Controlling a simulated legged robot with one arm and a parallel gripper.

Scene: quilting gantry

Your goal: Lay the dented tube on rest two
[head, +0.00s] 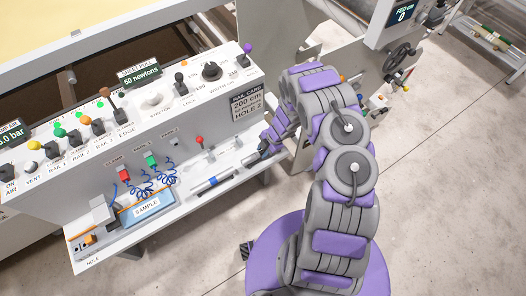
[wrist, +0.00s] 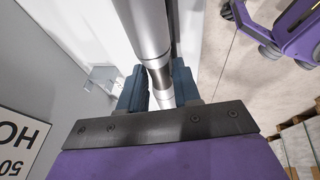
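In the wrist view a silver tube (wrist: 145,25) runs from the top edge down between my gripper's dark blue fingers (wrist: 160,92). It has a dark band just above the fingers. The fingers press on both sides of it with no clear gap. In the head view my gripper (head: 268,147) is at the right end of the white shelf (head: 110,243), partly hidden by my arm. No dent shows clearly, and I cannot pick out rest two.
A control panel (head: 130,125) with knobs and levers stands behind the shelf. A blue SAMPLE tray (head: 148,209), coiled blue cords (head: 168,177) and a red-knobbed lever (head: 200,141) are on or near the shelf. Clear floor (head: 440,200) lies to the right.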

